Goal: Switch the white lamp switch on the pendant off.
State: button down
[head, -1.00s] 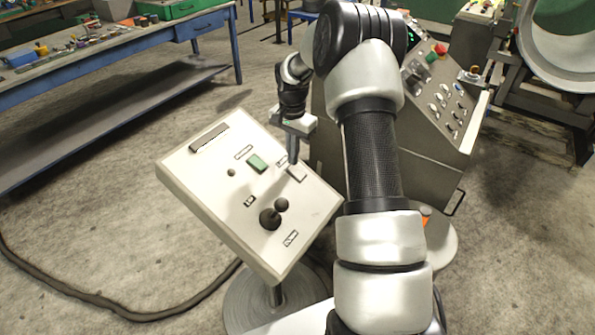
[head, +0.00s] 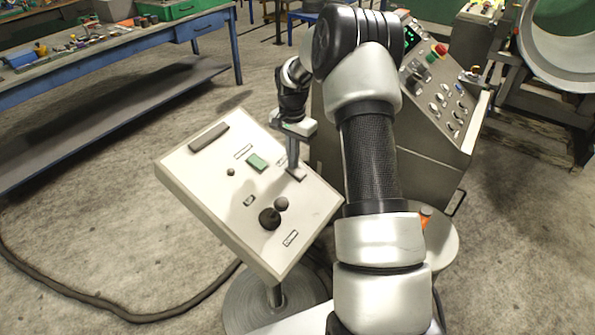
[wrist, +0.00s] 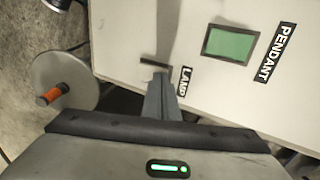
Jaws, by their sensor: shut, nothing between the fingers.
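The pendant (head: 215,185) is a tilted pale box on a stand, in the middle of the head view. Its lamp switch (head: 299,175) is a small light rocker near the right edge, partly hidden by my fingers. The LAMP label (wrist: 184,82) shows beside the fingers in the wrist view. My gripper (head: 294,165) is shut and empty, with its fingertips down at the switch; they seem to touch it, but I cannot be sure. I cannot tell which way the rocker is tipped.
A grey control console (head: 440,100) stands behind my arm on the right. A blue workbench (head: 150,45) is at the upper left. Open floor and a cable lie left of the pendant.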

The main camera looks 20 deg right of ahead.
notch_tip(320, 180, up, 7)
jog(key=p, duration=0.4)
dwell(0.4)
jog(key=s+a+r+n+t, duration=0.1)
jog(key=s+a+r+n, duration=0.1)
jog(key=s+r, duration=0.35)
jog(key=s+a+r+n+t+p, duration=0.1)
jog(key=s+a+r, duration=0.15)
jog(key=r, duration=0.55)
jog(key=s+a+r+n, duration=0.2)
jog(key=s+r, duration=0.2)
jog(key=r, duration=0.3)
jog(key=s+a+r+n+t, duration=0.1)
jog(key=s+a+r+n, duration=0.1)
jog(key=s, duration=0.8)
jog(key=s+a+r+n+t+p, duration=0.1)
jog(key=s+a+r+n+t, duration=0.1)
jog(key=s, duration=0.9)
jog(key=shift+a+r+n+t, duration=0.3)
jog(key=shift+a+r+n, duration=0.3)
jog(key=shift+n, duration=0.5)
